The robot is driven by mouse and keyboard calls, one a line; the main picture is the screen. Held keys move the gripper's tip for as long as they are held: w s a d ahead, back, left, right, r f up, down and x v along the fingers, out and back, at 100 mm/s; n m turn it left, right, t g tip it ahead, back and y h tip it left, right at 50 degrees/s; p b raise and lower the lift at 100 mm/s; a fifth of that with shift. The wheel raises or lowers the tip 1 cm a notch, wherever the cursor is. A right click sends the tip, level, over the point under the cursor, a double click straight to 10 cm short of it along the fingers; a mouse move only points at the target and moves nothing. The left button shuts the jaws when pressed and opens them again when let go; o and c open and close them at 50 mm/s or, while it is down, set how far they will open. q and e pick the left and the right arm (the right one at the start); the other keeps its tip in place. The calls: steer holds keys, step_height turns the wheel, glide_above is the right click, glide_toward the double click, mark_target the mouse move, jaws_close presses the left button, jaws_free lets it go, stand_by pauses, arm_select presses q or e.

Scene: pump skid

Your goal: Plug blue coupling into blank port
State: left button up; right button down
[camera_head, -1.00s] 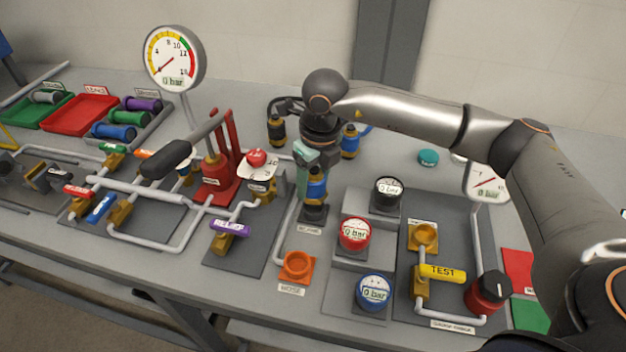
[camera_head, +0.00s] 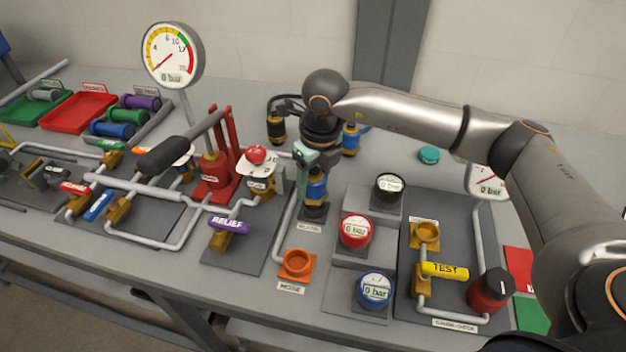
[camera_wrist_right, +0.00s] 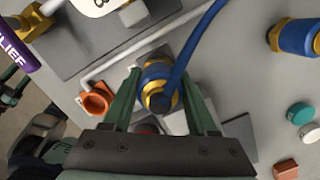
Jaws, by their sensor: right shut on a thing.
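My right gripper (camera_head: 309,166) is shut on the blue coupling (camera_head: 316,188), a blue body with gold bands, and holds it upright. In the right wrist view the coupling (camera_wrist_right: 158,80) sits between the two green fingers (camera_wrist_right: 160,100), with a blue hose running up from it. The blank port (camera_head: 313,212), dark with a BLANK label (camera_head: 310,227) in front, is directly under the coupling. The coupling's lower end appears at the port's top; I cannot tell how deep it sits. My left gripper is not in view.
An orange port (camera_head: 297,263) is in front of the blank port. Red (camera_head: 355,231), black (camera_head: 389,187) and blue (camera_head: 375,290) gauges stand to the right. The red hand pump (camera_head: 214,175) is left. Another blue coupling (camera_head: 350,140) and a black one (camera_head: 276,128) are behind.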

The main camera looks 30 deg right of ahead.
steer(key=shift+f+b, duration=1)
steer(key=shift+f, duration=0.2)
steer(key=shift+c, duration=0.6)
jaws_free()
steer(key=r, duration=0.4)
steer(key=s+r, duration=0.1)
steer(key=r, duration=0.7)
steer(key=shift+s+d+r, duration=0.2)
steer(key=shift+s, duration=0.05)
